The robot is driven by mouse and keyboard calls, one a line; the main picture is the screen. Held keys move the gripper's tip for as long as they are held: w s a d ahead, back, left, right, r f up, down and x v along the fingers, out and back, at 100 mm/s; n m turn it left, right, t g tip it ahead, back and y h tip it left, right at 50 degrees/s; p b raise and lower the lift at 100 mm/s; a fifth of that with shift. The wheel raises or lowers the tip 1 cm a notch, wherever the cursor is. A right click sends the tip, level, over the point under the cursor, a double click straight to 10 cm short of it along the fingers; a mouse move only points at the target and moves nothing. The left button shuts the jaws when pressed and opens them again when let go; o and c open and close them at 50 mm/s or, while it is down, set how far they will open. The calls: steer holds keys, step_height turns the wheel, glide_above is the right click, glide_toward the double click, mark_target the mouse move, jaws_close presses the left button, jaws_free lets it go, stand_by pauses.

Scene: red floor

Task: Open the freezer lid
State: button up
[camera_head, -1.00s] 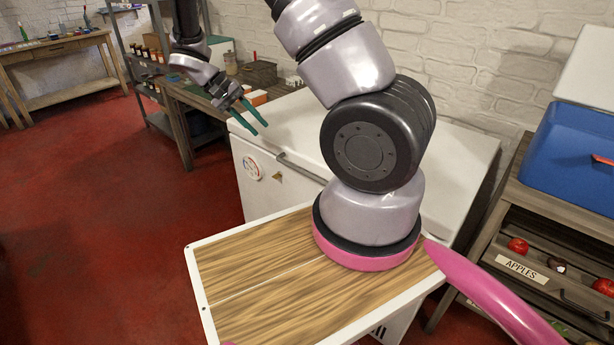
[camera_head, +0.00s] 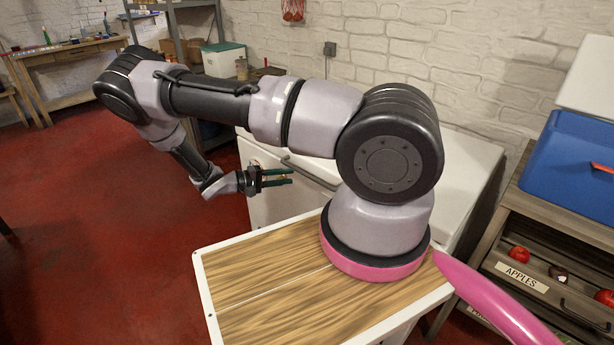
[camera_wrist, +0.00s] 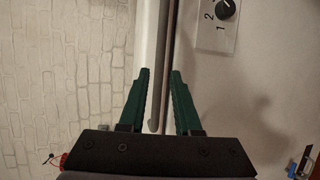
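The white chest freezer (camera_head: 268,208) stands against the wall behind my base, its lid (camera_head: 465,160) down. A grey bar handle (camera_head: 312,173) runs along its upper front edge; my arm hides part of the freezer. My gripper (camera_head: 290,176), with green fingers, is in front of the freezer near the handle's left end. In the wrist view my gripper (camera_wrist: 160,75) is open, and the handle bar (camera_wrist: 171,50) lines up with the gap between the fingers. I cannot tell whether the handle is in the gap or beyond it. No contact is visible.
A dial (camera_wrist: 226,9) on a numbered plate sits on the freezer front. A wooden stand (camera_head: 500,240) with an apples drawer and a blue box (camera_head: 570,165) is at right. A shelf rack (camera_head: 175,20) stands back left. Red floor (camera_head: 90,200) is clear at left.

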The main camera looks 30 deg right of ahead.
mark_target(304, 175)
steer(key=d, duration=0.2)
steer(key=d+f, duration=0.1)
steer(key=d, duration=0.4)
steer(key=shift+s+d+f, duration=0.2)
steer(key=shift+d, duration=0.2)
steer(key=shift+c, duration=0.4)
jaws_close()
stand_by(0.6)
